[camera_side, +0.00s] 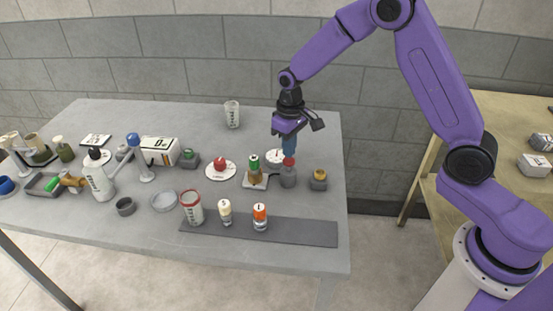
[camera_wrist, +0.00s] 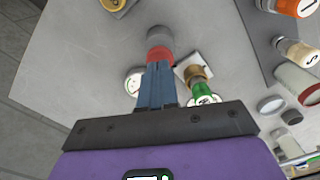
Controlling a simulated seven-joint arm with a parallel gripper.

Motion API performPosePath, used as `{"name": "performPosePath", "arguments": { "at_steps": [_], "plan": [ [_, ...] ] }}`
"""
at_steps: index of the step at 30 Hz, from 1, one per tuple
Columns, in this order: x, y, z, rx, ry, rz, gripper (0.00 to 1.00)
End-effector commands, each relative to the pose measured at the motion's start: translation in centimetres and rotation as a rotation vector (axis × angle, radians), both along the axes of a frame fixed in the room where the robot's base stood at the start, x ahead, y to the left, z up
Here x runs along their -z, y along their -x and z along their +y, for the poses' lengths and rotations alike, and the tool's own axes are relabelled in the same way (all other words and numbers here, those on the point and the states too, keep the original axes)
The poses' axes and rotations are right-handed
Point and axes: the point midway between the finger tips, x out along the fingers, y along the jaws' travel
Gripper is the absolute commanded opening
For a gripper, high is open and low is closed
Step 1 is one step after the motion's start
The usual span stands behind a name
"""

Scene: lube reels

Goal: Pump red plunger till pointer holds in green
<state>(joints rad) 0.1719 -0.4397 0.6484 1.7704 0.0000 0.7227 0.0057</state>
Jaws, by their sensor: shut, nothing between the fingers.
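The red plunger (camera_side: 289,161) tops a grey pump body (camera_side: 288,178) on the table. My gripper (camera_side: 289,155) has its blue fingers shut and points down right over the plunger. In the wrist view the fingertips (camera_wrist: 159,64) meet the edge of the red plunger (camera_wrist: 160,54), with the grey body (camera_wrist: 160,37) beyond. I cannot tell whether they press on it. A round white gauge (camera_side: 273,156) stands just behind and left, partly hidden by the fingers. It also shows in the wrist view (camera_wrist: 132,82); its pointer is too small to read.
A grey block with a yellow-brown knob (camera_side: 319,180) is close right. Another red knob on a white disc (camera_side: 220,168) lies farther left. Bottles stand along a dark strip (camera_side: 300,232) in front.

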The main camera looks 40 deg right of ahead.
Motion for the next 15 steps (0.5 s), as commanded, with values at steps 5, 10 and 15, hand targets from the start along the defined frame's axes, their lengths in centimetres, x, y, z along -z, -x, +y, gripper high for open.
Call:
{"name": "performPosePath", "arguments": {
  "at_steps": [5,10,15],
  "plan": [
    [0.01,0.00,0.00,0.000,0.000,0.000,0.00],
    [0.36,0.01,0.00,0.000,0.000,0.001,0.00],
    [0.93,0.02,-0.01,0.000,0.001,0.002,0.00]
  ]
}}
